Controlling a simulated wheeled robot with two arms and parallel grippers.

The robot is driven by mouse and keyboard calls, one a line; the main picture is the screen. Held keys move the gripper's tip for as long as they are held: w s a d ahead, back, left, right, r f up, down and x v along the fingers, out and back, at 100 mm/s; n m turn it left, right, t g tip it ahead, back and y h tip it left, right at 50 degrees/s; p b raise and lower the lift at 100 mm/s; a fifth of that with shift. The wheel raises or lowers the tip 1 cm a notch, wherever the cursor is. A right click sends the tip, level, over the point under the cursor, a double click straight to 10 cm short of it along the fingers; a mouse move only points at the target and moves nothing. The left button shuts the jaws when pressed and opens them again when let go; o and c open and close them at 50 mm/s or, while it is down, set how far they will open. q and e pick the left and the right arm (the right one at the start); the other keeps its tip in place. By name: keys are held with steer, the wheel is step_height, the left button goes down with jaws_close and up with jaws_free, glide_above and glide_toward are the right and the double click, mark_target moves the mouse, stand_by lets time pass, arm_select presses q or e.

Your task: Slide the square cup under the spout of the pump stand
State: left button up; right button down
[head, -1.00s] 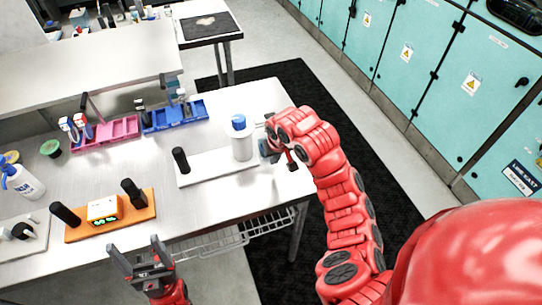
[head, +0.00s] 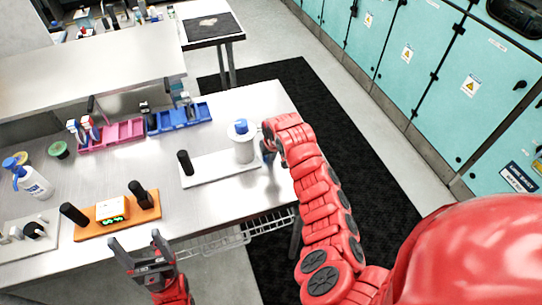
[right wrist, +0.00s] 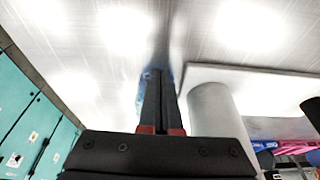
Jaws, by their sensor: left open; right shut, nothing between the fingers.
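The pump stand has a white base plate (head: 218,168), a white cylinder (head: 243,152) with a blue top (head: 240,126), and a black post (head: 185,162). Its cylinder also shows in the right wrist view (right wrist: 213,112). My right gripper (head: 270,158) is shut and low over the table, just right of the cylinder and apart from it; its fingers (right wrist: 161,85) show shut in the right wrist view. A bluish patch (right wrist: 141,92) shows behind them, possibly the square cup, mostly hidden. I cannot make out the spout. My left gripper (head: 137,247) is open and empty before the table's front edge.
An orange base (head: 92,229) with a display box and two black posts stands at the front left. Pink (head: 118,134) and blue (head: 190,118) trays lie behind. A white bottle (head: 35,184) stands at the far left. The table's right end is mostly clear.

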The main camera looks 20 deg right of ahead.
steer(key=shift+f, duration=0.1)
steer(key=b, duration=0.1)
steer(key=w+b, duration=0.1)
steer(key=b, duration=0.1)
steer(key=shift+w+f, duration=0.15)
steer(key=shift+f, duration=0.1)
steer(key=shift+w+r+b, duration=0.1)
steer(key=shift+w+b, duration=0.2)
steer(key=shift+b, duration=0.2)
steer(key=shift+r, duration=0.15)
steer(key=shift+r, duration=0.1)
steer(key=shift+s, duration=0.15)
